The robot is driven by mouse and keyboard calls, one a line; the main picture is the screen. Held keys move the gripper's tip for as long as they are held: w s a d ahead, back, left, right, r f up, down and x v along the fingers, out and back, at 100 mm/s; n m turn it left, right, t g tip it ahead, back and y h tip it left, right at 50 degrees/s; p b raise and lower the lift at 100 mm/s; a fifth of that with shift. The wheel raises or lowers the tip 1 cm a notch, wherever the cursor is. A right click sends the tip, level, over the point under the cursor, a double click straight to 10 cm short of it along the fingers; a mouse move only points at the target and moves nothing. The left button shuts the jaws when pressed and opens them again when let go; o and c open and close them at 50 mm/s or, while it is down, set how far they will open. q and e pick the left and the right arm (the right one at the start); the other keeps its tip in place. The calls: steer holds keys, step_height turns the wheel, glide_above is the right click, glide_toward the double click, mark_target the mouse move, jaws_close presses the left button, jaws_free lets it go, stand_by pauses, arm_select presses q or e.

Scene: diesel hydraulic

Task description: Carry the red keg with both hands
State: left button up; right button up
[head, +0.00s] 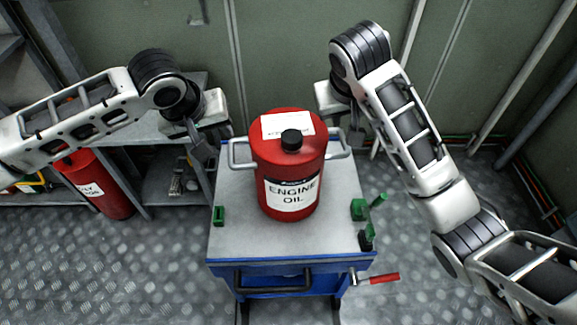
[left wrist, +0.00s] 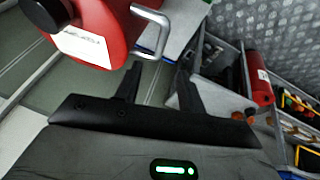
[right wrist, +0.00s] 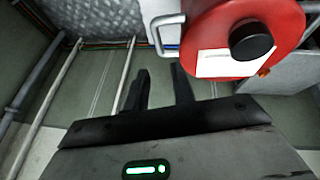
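The red keg (head: 290,165) has a black cap and an "ENGINE OIL" label and stands upright on the cart. It has a metal handle on each side, the left one (head: 239,156) and the right one (head: 340,146). My left gripper (head: 207,148) is open and empty beside the left handle, which shows just beyond its fingertips in the left wrist view (left wrist: 150,38). My right gripper (head: 356,138) is open and empty beside the right handle, which lies just beyond its fingertips in the right wrist view (right wrist: 160,36). Contact with either handle cannot be told.
Shelving (head: 150,182) and another red container (head: 98,185) stand at the left. A wall with pipes rises behind. The front floor is clear.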

mark_target(229, 148)
arm_select(q)
steer(key=x, duration=1.1)
steer(key=shift+w+f, duration=0.1)
steer(key=shift+f, duration=0.1)
arm_select(e)
steer(key=x, duration=1.1)
steer(key=shift+s+d+f, duration=0.2)
steer(key=shift+d+f, duration=0.05)
steer(key=shift+f, duration=0.15)
arm_select(q)
steer(key=c, duration=0.5)
arm_select(e)
steer(key=c, duration=0.5)
arm_select(q)
jaws_close()
arm_select(e)
jaws_close()
